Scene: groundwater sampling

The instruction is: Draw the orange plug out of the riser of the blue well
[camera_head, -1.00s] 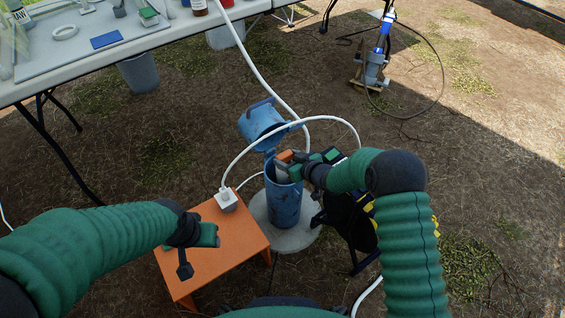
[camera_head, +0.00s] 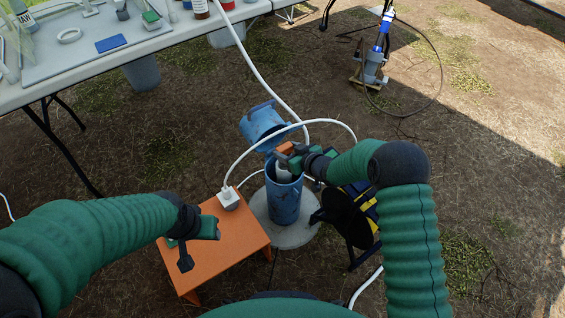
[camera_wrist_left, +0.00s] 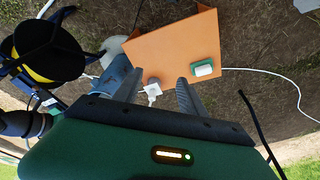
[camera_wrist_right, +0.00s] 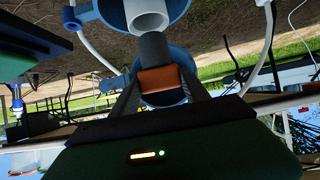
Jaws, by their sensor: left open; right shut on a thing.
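The orange plug (camera_head: 286,148) is above the blue well (camera_head: 284,202). My right gripper (camera_head: 290,155) is shut on it. In the right wrist view the orange plug (camera_wrist_right: 160,80) lies between the fingers, with a grey cylindrical body below it. That body overlaps the white riser's (camera_wrist_right: 148,18) rim, and I cannot tell whether its end is clear of the bore. In the head view the white riser (camera_head: 283,174) shows inside the well mouth. The well's blue lid (camera_head: 264,126) is tipped back. My left gripper (camera_head: 208,238) is open and empty above the orange stool.
The orange stool (camera_head: 222,262) carries a white block with a hose (camera_head: 228,198) and a green-and-white item (camera_wrist_left: 203,68). A black-and-yellow reel (camera_head: 352,213) stands right of the well. White hose arcs close around the well. A long table (camera_head: 160,42) is at the back left.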

